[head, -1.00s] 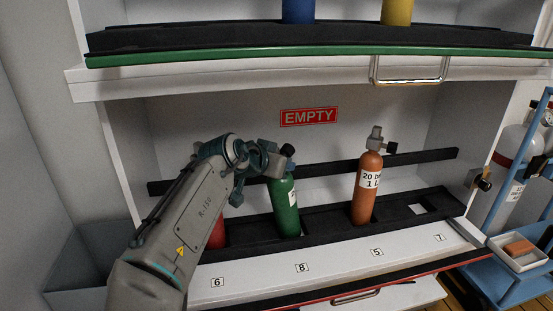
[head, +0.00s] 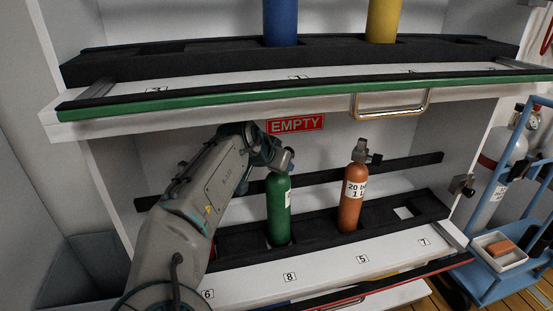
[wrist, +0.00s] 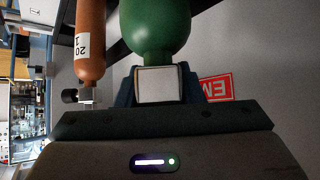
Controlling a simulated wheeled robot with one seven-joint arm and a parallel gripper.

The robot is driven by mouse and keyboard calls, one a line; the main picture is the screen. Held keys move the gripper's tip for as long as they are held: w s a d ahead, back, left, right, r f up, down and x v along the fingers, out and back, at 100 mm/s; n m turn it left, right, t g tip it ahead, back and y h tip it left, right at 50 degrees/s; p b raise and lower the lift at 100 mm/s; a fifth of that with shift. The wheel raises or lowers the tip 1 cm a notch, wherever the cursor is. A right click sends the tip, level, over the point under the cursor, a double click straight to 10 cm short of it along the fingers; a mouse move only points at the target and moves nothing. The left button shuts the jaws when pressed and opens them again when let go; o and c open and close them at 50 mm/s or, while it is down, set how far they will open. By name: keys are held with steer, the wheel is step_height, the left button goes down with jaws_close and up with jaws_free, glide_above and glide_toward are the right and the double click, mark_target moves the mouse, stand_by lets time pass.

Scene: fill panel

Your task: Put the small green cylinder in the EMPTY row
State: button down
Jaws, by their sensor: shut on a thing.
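The green cylinder (head: 279,208) stands upright in the black rack of the lower row, behind label 8, below the red EMPTY sign (head: 296,124). The EMPTY sign (wrist: 217,87) shows partly there.
An orange cylinder (head: 352,198) stands to the right of the green one, behind label 5. A bare slot (head: 404,212) is at the right end. The upper shelf (head: 290,103) overhangs, holding blue (head: 281,22) and yellow (head: 382,20) cylinders. A blue trolley (head: 500,270) stands at right.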

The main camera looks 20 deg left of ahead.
steer(key=shift+w+d+r+p, duration=0.1)
steer(key=shift+w+r+p, duration=0.35)
steer(key=shift+w, duration=0.15)
steer(key=shift+w+f+g, duration=0.15)
steer(key=shift+f+g, duration=0.15)
steer(key=shift+f, duration=0.15)
steer(key=shift+f+b, duration=0.35)
steer(key=shift+f, duration=0.35)
steer(key=c, duration=1)
jaws_free()
steer(key=shift+s+f, duration=0.1)
steer(key=shift+s, duration=0.1)
steer(key=shift+o, duration=0.2)
